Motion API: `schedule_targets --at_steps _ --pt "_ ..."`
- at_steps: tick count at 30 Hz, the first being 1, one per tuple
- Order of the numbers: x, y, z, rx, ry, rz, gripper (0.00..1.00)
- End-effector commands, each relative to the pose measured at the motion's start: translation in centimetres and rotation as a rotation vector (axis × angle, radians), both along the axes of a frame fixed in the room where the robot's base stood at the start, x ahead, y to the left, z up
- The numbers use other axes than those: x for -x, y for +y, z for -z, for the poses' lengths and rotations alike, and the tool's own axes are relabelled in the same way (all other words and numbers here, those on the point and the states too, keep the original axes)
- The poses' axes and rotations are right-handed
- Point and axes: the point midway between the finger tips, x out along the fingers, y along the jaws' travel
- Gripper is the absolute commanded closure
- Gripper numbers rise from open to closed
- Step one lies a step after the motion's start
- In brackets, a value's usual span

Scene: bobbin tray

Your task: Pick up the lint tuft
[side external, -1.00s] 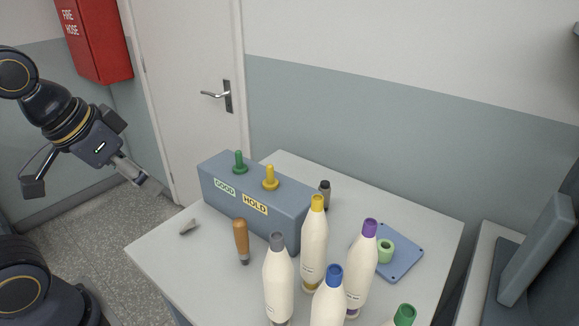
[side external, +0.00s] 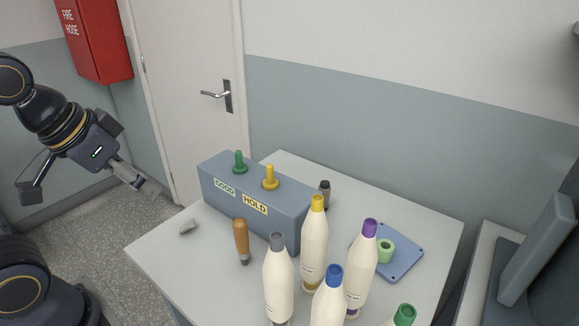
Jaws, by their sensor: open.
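My gripper (side external: 83,188) is at the left of the view, left of the tuft and off the table's edge. Its fingers are spread wide apart with nothing between them.
A blue-grey block (side external: 262,218) with green and yellow pegs, labelled GOOD and HOLD, stands behind the tuft. A brown-handled tool (side external: 241,238) is to its right. Several white bobbins (side external: 314,245) stand at the front right. The table (side external: 165,250) is bare around the tuft.

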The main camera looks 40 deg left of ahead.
Motion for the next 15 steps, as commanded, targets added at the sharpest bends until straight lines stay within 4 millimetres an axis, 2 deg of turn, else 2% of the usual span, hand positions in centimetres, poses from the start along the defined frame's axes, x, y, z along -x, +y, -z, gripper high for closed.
schedule_targets --at_steps 4,15 --pt "0.0 0.0 0.0 0.0 0.0 0.0 0.45" --pt "0.03 0.01 -0.12 -0.026 0.002 0.048 0.45"
